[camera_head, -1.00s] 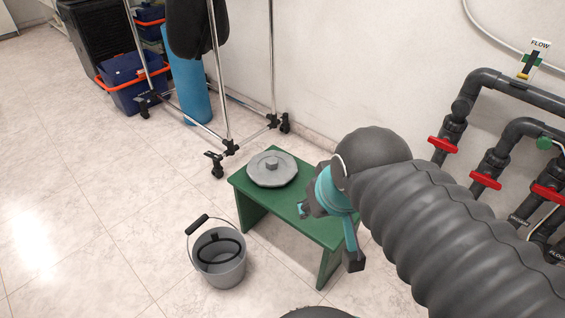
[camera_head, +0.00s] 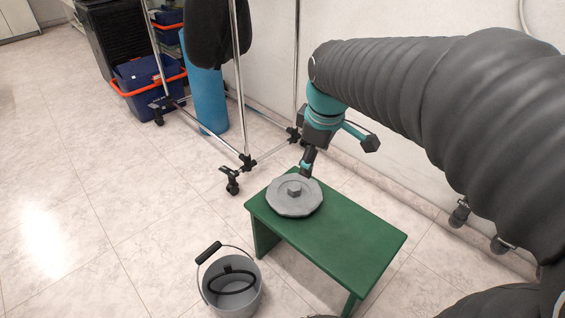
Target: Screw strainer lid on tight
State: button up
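The grey strainer lid (camera_head: 295,198) is a round, faceted disc with a raised knob in its middle. It lies flat on the left end of the green stool (camera_head: 345,243). My gripper (camera_head: 305,174) points down at the lid's far edge, just beyond the knob. From this view I cannot tell whether it touches the lid, and its fingers are too small to tell open from shut. The strainer body that takes the lid is not in view.
A grey bucket (camera_head: 233,287) with a dark ring in it stands on the floor in front of the stool. A chrome wheeled rack (camera_head: 240,80), a blue roll (camera_head: 206,95) and a blue crate (camera_head: 146,88) stand behind. The stool's right part is clear.

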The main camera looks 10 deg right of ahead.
jog(key=w+f+n+g+b, duration=0.1)
jog(key=w+f+n+g, duration=0.1)
jog(key=w+f+n, duration=0.55)
jog(key=n+g+b, duration=0.1)
jog(key=n+b, duration=0.1)
jog(key=n, duration=0.2)
send_over(294, 186)
jog(key=shift+m, duration=0.25)
jog(key=f, duration=1.4)
jog(key=shift+d+f, duration=0.1)
jog(key=shift+d, duration=0.15)
jog(key=shift+a+f+b, duration=0.2)
jog(key=shift+f+b, duration=0.35)
jog(key=shift+f, duration=2.1)
grip_shut()
jog(key=shift+r, duration=0.1)
